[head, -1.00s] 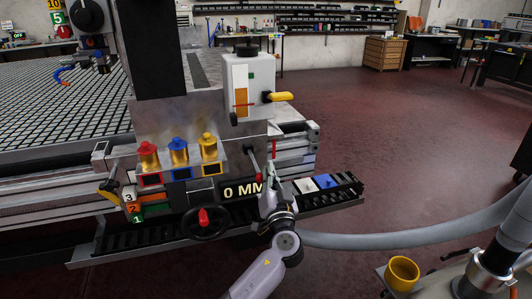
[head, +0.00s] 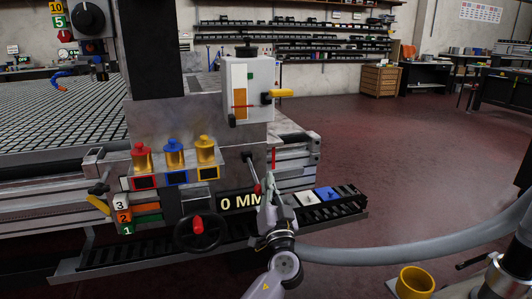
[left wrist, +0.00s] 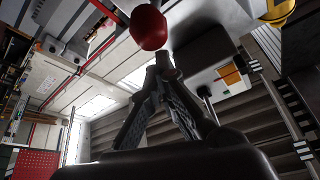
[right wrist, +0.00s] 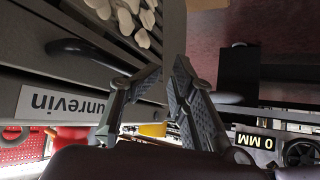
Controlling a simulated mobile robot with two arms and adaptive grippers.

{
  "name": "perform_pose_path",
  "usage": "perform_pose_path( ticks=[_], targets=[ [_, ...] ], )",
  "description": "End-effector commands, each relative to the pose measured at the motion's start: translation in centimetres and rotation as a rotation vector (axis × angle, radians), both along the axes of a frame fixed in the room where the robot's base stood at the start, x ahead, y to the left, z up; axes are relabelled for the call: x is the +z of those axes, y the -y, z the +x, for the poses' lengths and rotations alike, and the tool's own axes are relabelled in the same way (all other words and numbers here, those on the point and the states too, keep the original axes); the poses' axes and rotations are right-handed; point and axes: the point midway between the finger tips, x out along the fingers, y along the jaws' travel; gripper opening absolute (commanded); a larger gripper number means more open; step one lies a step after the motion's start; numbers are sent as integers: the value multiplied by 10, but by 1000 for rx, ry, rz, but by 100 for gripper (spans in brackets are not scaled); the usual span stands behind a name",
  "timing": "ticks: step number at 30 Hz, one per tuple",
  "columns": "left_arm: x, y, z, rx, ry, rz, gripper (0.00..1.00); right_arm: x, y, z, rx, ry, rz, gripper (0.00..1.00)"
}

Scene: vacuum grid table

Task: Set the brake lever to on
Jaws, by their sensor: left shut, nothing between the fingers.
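A lever with a thin dark rod and a red ball knob (head: 257,188) hangs on the front of the machine. No readable label shows whether it is the brake lever. My left gripper (head: 267,180) is right beside the knob, on its right, pointing up. In the left wrist view the red knob (left wrist: 148,27) appears just past my shut, empty left fingertips (left wrist: 163,66). Contact with it cannot be told.
A black handwheel (head: 200,232) with a red grip is left of my left gripper. A white box with a yellow handle (head: 280,94) stands above it. Red, blue and yellow cylinders (head: 174,152) are at left. A grey hose (head: 420,248) runs right, near a yellow cup (head: 415,282).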

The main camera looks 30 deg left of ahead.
Motion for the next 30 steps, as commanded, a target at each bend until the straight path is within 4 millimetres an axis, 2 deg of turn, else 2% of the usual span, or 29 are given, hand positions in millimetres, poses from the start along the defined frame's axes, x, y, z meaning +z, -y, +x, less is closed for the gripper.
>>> perform_pose_path(
  ticks=[1,6,12,16,22,30],
  targets=[
    [-4,0,0,1,5,5,0,101,-5,56,-12,493,85,35],
    [-7,-1,0,2,15,19,0,140,-13,65,-2,714,148,35],
    [-10,-1,0,2,22,29,0,175,-18,64,6,904,204,35],
    [-11,-1,0,3,25,33,0,189,-20,61,8,981,227,35],
    [-12,-1,0,3,26,35,0,199,-20,58,10,1038,244,35],
    [-13,-2,0,4,24,34,0,201,-20,58,10,1046,248,35]
  ],
)
